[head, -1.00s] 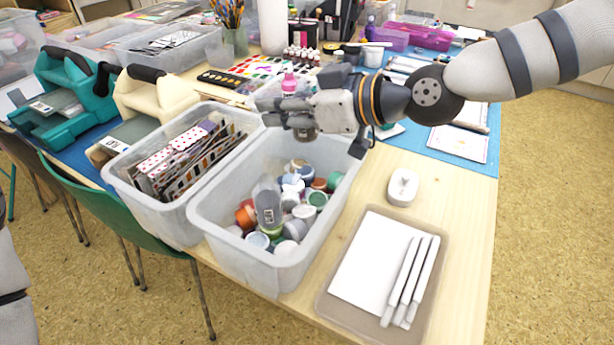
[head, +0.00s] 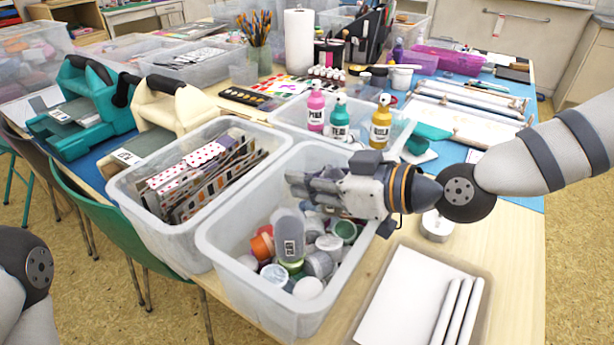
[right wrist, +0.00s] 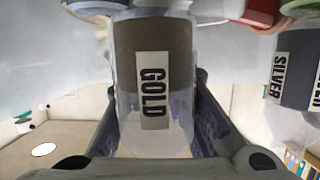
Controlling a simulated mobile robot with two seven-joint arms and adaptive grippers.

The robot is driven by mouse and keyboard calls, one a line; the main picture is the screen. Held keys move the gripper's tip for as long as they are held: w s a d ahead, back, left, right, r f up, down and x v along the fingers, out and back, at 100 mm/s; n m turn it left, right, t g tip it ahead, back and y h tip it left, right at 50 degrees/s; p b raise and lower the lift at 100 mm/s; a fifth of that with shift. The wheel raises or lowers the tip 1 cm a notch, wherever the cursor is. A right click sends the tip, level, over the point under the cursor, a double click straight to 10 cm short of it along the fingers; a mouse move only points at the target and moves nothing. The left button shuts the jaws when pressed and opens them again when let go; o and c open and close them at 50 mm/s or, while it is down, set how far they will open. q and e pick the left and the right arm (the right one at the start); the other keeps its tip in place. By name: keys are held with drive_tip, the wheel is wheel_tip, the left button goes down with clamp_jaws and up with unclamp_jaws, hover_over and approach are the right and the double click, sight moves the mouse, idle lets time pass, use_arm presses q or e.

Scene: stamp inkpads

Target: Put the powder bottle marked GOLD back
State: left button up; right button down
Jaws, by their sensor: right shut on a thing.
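The powder bottle marked GOLD (right wrist: 153,85) fills the middle of the right wrist view. It is clear, with brownish powder and a white label, and sits between the fingers of my right gripper (head: 294,186). That gripper is shut on it, low over the clear bin (head: 222,262) of jars and bottles. In the head view the gripper hides the GOLD bottle. A grey bottle (head: 289,232) stands among the jars, its label too small to read. A bottle marked SILVER (right wrist: 297,75) shows at the right of the wrist view. My left gripper is out of view.
A bin of patterned cards (head: 128,206) adjoins on the left. Behind is a bin with pink (head: 316,112), teal (head: 339,122) and yellow (head: 381,126) bottles. A tray with white rolls (head: 402,295) lies at the front right.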

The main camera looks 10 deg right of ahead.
drive_tip(key=c, duration=1.4)
unclamp_jaws()
drive_tip(key=shift+c, duration=0.2)
drive_tip(key=shift+f, duration=0.15)
drive_tip(key=p+v, duration=0.2)
drive_tip(key=v, duration=0.4)
drive_tip(key=p+v, duration=0.1)
drive_tip(key=v, duration=0.5)
drive_tip(key=shift+r+p, duration=0.3)
drive_tip(key=shift+p, duration=0.1)
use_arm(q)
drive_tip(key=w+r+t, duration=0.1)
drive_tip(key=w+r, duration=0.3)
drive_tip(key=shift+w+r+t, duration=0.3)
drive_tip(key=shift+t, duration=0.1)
use_arm(e)
drive_tip(key=shift+s+f, duration=0.1)
drive_tip(key=shift+f, duration=0.15)
